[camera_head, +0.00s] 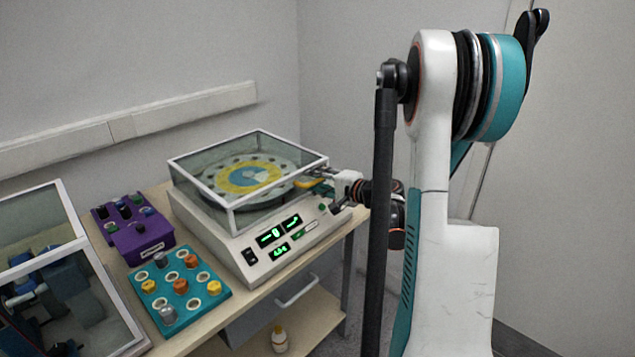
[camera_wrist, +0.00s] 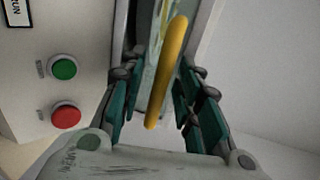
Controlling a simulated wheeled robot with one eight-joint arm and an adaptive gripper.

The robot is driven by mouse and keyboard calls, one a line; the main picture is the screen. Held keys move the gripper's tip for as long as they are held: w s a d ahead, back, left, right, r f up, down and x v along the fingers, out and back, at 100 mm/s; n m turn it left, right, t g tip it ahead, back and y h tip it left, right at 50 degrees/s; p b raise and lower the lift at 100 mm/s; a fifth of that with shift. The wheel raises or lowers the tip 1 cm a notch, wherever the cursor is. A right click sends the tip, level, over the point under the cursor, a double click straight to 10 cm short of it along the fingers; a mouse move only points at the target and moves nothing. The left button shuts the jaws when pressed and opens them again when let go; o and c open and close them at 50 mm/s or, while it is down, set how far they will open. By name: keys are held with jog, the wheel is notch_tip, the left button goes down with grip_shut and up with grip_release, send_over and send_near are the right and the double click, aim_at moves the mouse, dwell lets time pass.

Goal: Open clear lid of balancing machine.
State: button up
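The balancing machine (camera_head: 225,240) stands on the table, with a round yellow and blue disc (camera_head: 250,176) inside. Its clear lid (camera_head: 205,195), a white-edged see-through box, sits down over the disc. A yellow handle (camera_head: 309,183) is on the lid's right side. My gripper (camera_head: 330,178) is at the right of the machine, beside this handle. In the wrist view the yellow handle (camera_wrist: 168,75) lies between the two spread fingers of my gripper (camera_wrist: 160,105). Gaps show on both sides, so the fingers do not grip it.
A green button (camera_wrist: 63,68) and a red button (camera_wrist: 66,116) are on the machine front near my gripper. A purple box (camera_head: 140,238), a teal board with knobs (camera_head: 180,290) and another clear-sided case (camera_head: 60,270) stand left. A white bottle (camera_head: 279,338) stands on the lower shelf.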

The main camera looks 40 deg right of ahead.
jog(key=shift+c, duration=0.2)
grip_shut()
jog(key=shift+r, duration=0.1)
